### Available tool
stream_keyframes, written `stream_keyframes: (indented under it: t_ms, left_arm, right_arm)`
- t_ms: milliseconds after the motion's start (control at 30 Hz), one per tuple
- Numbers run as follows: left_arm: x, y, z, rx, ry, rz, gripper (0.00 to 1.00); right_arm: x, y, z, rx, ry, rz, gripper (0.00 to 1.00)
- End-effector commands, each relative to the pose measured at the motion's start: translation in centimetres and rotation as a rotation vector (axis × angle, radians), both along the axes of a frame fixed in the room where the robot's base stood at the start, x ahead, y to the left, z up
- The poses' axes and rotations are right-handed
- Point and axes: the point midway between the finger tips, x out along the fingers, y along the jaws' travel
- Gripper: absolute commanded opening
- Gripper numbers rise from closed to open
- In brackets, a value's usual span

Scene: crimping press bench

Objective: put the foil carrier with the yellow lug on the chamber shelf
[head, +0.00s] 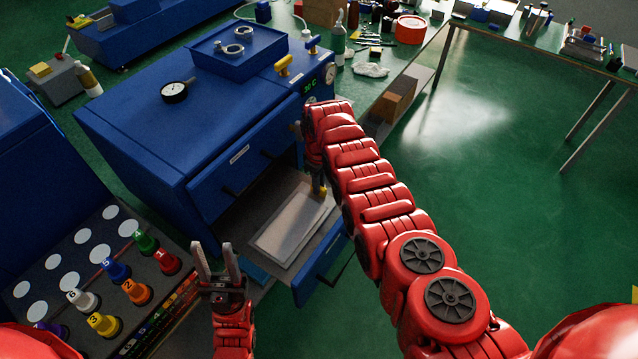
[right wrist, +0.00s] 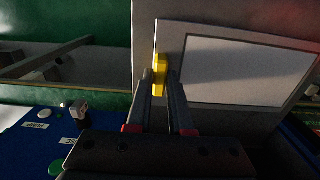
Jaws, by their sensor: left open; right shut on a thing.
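The foil carrier (head: 285,232) is a pale flat plate with a lighter rim, lying roughly level in the open front of the blue chamber. Its yellow lug (head: 323,190) is at the right edge. My right gripper (head: 318,186) is shut on the lug, which also shows between the fingers in the right wrist view (right wrist: 160,75). The carrier fills much of that view (right wrist: 245,70). The chamber shelf is mostly hidden under the carrier, and I cannot tell whether the two touch. My left gripper (head: 213,255) is open and empty, in front of the chamber.
The chamber's blue door (head: 322,268) hangs open at the front right. A rack (head: 95,255) with several numbered coloured plugs stands at the left, near my left gripper. A wooden block (head: 395,100) and bottles are on the bench behind. Green floor at the right is clear.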

Motion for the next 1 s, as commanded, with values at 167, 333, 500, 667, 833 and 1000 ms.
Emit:
stream_keyframes:
  t_ms: [167, 333, 500, 667, 833, 1000]
  left_arm:
    - [0.0, 0.0, -0.2, 0.000, 0.000, 0.000, 0.46]
    - [0.0, 0.0, -0.1, 0.000, 0.000, 0.000, 0.46]
    - [0.0, 0.0, 0.0, 0.000, 0.000, 0.000, 0.46]
    - [0.0, 0.0, 0.1, 0.000, 0.000, 0.000, 0.46]
    - [0.0, 0.0, 0.1, 0.000, 0.000, 0.000, 0.46]
    - [0.0, 0.0, -0.9, 0.000, 0.000, 0.000, 0.46]
  right_arm:
    - [0.0, 0.0, -0.1, 0.000, 0.000, 0.000, 0.43]
    - [0.0, 0.0, -0.1, 0.000, 0.000, 0.000, 0.49]
    - [0.0, 0.0, 0.0, 0.000, 0.000, 0.000, 0.49]
    - [0.2, 0.0, 0.6, 0.001, -0.006, 0.000, 0.49]
    - [0.3, 0.1, 2.3, 0.002, -0.009, 0.000, 0.49]
    - [0.3, 0.0, 4.9, 0.002, -0.009, 0.000, 0.49]
